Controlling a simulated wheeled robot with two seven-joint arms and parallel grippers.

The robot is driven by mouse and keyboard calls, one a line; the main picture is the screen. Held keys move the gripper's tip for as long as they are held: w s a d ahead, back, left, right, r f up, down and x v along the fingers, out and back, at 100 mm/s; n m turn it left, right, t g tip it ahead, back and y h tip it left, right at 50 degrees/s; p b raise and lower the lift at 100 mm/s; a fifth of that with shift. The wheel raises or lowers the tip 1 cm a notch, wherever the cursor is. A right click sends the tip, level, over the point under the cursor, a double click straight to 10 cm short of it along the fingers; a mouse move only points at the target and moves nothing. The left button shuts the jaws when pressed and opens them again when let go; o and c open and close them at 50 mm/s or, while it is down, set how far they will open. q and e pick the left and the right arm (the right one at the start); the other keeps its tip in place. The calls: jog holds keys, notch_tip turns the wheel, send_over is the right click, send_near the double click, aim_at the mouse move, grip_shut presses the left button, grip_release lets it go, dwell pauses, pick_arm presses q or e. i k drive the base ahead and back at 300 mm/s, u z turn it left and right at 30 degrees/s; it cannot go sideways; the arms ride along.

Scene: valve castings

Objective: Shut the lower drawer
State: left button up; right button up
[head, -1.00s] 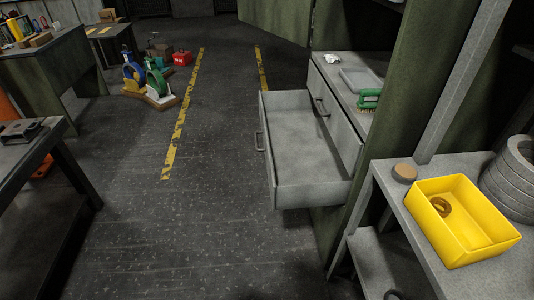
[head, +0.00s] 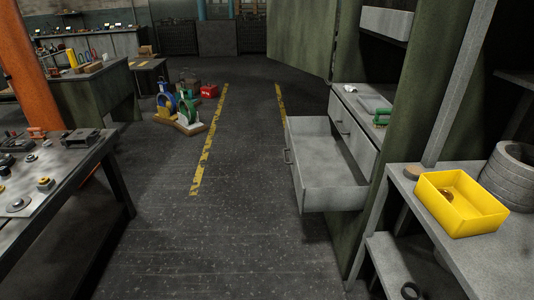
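The lower drawer (head: 330,174) is pulled out of the grey drawer unit in the right half of the head view. It looks empty, and its handle (head: 289,158) is on the front panel, facing left. The upper drawer (head: 354,133) above it is shut. Neither of my grippers shows in the head view.
A shelf bench (head: 476,256) at the right front holds a yellow bin (head: 460,204) and stacked grey rings (head: 511,176). A dark table (head: 75,183) with small parts stands at the left. A green brush (head: 382,117) lies above the drawers. The floor (head: 215,235) between is clear.

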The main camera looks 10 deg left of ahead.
aim_at(327, 178)
jog(key=u, duration=0.6)
jog(key=i, duration=1.1)
jog(key=u, duration=0.15)
